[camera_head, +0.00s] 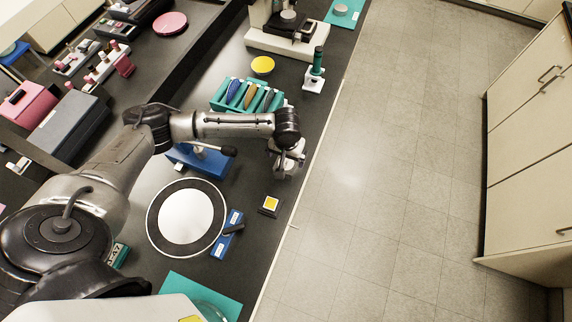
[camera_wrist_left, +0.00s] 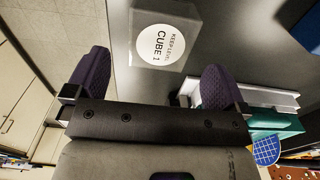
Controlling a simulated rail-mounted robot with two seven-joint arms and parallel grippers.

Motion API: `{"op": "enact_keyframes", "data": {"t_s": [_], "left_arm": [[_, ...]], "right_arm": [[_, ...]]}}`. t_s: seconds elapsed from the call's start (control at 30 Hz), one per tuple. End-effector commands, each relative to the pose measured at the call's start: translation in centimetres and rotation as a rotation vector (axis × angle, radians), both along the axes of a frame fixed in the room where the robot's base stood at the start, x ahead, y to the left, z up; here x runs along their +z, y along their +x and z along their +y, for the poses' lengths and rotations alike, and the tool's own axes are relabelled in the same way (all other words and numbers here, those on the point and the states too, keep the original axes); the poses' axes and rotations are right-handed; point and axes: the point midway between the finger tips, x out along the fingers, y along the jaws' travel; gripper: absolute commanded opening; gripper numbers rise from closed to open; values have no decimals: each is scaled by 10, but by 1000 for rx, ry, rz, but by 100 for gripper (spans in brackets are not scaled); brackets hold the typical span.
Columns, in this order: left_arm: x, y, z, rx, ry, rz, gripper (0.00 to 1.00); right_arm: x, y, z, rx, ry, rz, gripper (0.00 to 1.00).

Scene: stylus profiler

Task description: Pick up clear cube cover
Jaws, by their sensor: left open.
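The clear cube cover (camera_wrist_left: 165,34) shows at the top of the left wrist view, with a round white label reading "KEEP LEVEL CUBE 1" on its top. It rests on the dark bench, just beyond my fingertips. My left gripper (camera_wrist_left: 153,72) is open and empty, its two dark purple finger pads spread on either side of the line to the cover. In the head view my left gripper (camera_head: 287,160) hangs over the bench near its front edge, and the cover is hard to make out beneath it. My right gripper is not in view.
A teal rack (camera_head: 217,104) with coloured-handled tools stands close behind my left gripper. A blue stand (camera_head: 205,165) is to its left. Nearer are a white disc (camera_head: 186,212), a blue block (camera_head: 220,246) and a small yellow-topped square (camera_head: 270,204). The floor (camera_head: 380,220) to the right is clear.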

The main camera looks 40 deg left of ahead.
Motion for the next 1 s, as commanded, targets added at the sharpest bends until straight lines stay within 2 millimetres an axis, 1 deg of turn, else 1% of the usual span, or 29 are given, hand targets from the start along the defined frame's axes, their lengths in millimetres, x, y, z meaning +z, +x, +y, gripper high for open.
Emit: {"op": "enact_keyframes", "data": {"t_s": [0.17, 0.43, 0.6, 0.87, 0.9, 1.0], "left_arm": [[-7, -1, 0, -1, -1, 1, 100], [-41, -5, -2, -1, 1, 1, 100], [-54, -5, -1, -2, 1, 0, 100], [-56, -4, -2, -2, -1, -1, 100], [-56, -4, -2, -2, -1, 0, 99], [-56, -4, -2, -2, -1, 0, 89]], "right_arm": [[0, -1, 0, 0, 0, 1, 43], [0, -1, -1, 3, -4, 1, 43], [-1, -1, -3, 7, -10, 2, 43], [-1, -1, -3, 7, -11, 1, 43], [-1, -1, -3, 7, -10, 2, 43], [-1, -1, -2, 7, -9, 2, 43]]}}
